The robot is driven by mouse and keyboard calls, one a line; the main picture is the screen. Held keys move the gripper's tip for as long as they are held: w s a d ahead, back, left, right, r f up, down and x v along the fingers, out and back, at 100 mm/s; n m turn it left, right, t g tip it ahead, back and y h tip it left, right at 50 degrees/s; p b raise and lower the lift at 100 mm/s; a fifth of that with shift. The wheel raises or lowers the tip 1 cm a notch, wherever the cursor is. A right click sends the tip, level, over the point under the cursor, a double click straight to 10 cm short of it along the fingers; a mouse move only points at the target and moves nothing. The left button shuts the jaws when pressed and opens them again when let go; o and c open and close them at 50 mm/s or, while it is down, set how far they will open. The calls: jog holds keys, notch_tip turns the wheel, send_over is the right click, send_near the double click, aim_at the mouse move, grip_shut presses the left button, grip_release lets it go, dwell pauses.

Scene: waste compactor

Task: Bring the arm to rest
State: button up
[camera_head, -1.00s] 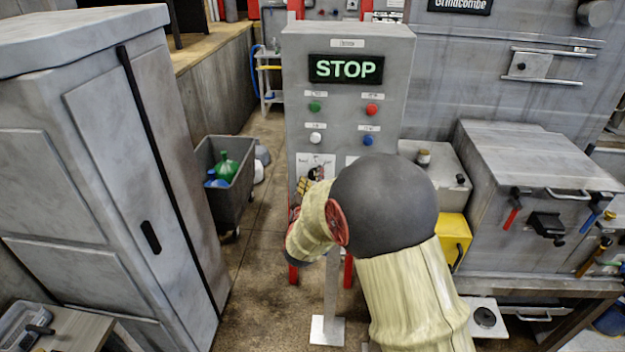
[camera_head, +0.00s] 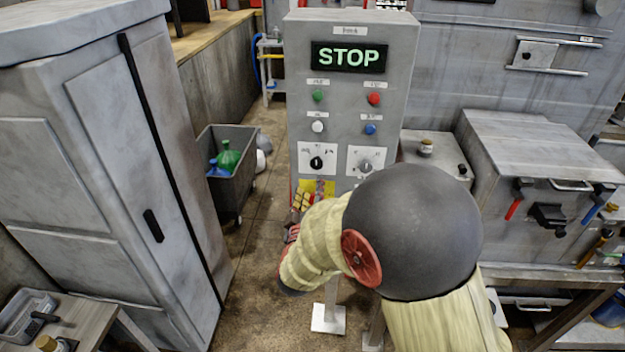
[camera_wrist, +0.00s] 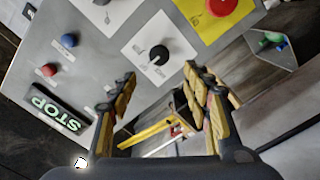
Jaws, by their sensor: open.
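My arm (camera_head: 410,230) reaches forward in the head view, in front of the control panel. My gripper (camera_head: 302,200) is small and partly hidden there, just below the panel's dials. In the wrist view my gripper (camera_wrist: 161,75) is open, its two padded fingers apart with nothing held between them. The control panel (camera_head: 295,80) is grey and upright on a stand, and its display (camera_head: 349,57) reads STOP in green. Whether the fingers touch the panel I cannot tell.
The panel carries a black dial (camera_head: 316,163), a grey dial (camera_head: 365,166) and coloured buttons. A red button (camera_wrist: 222,7) sits on a yellow plate. A grey cabinet (camera_head: 90,190) stands left, a bin with bottles (camera_head: 240,185) behind it. Floor shows between cabinet and panel.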

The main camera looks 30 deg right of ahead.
jog(key=shift+v, duration=0.85)
jog(key=a+f+m+g+y, duration=0.25)
jog(key=a+f+y, duration=0.45)
jog(key=f, duration=0.5)
jog(key=s+a+f+g+y+b, duration=0.1)
jog(key=s+a+f+g+y, duration=0.25)
jog(key=s+a, duration=0.3)
jog(key=s+a+r+g+b, duration=0.1)
jog(key=s+r+g+b, duration=0.15)
jog(key=s, duration=0.55)
jog(key=s+a+r+g+b, duration=0.1)
jog(key=s+r+g, duration=0.15)
jog(key=s, duration=0.45)
jog(key=s+d+r+t+b, duration=0.1)
jog(key=s+d+r+b, duration=0.2)
jog(key=s+r+b, duration=0.2)
jog(key=shift+s+d+r+m+t, duration=0.25)
jog(key=shift+s+r+m+t, duration=0.1)
jog(key=shift+s+r, duration=0.25)
